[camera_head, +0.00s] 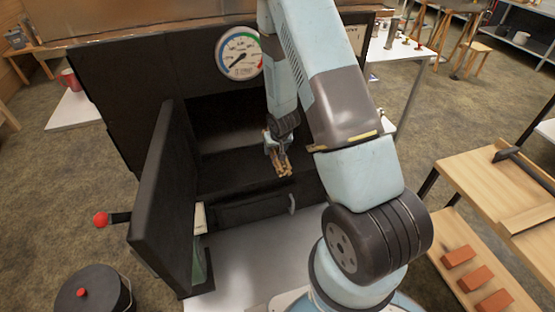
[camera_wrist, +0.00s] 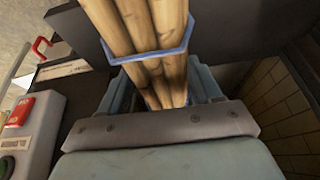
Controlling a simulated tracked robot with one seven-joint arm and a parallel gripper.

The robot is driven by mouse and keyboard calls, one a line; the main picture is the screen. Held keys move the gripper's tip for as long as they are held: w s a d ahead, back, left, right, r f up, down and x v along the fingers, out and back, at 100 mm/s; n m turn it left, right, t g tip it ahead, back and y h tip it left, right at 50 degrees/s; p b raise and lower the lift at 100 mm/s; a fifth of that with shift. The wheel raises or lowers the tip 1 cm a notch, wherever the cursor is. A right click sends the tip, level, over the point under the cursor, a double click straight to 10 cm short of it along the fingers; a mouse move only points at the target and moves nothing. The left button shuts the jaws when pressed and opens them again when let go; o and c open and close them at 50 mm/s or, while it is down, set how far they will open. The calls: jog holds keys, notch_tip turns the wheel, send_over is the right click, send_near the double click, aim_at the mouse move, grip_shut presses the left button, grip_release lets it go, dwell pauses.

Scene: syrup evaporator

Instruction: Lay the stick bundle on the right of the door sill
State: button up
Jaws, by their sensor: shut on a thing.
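The stick bundle (camera_wrist: 150,70) is several tan sticks held by a blue band. My gripper is shut on it in the wrist view, where the bundle hides the fingertips. In the head view the bundle (camera_head: 283,168) hangs small below my gripper (camera_head: 279,146), in front of the opening of a black evaporator firebox. The dark door sill (camera_head: 240,180) runs along the lower edge of the opening. The bundle appears over the sill's right part. I cannot tell whether it touches the sill.
The firebox door (camera_head: 165,200) stands open on the left, with a red-knobbed handle (camera_head: 101,219). A round gauge (camera_head: 239,53) is above the opening. A black lidded pot (camera_head: 92,291) stands at bottom left. A wooden bench (camera_head: 490,190) with orange bricks (camera_head: 476,279) below is at right.

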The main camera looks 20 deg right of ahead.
jog(key=f, duration=0.1)
jog(key=s+f, duration=0.1)
jog(key=f, duration=0.1)
jog(key=s+f, duration=0.1)
jog(key=shift+s+a+f, duration=0.1)
jog(key=shift+a+f, duration=0.05)
jog(key=shift+f, duration=0.1)
jog(key=w+f, duration=0.1)
jog(key=w, duration=0.1)
jog(key=w+f, duration=0.1)
jog(key=w, duration=0.2)
jog(key=w+f, duration=0.2)
jog(key=w, duration=0.1)
jog(key=shift+w+f, duration=0.8)
jog(key=shift+w, duration=0.15)
jog(key=o, duration=1.2)
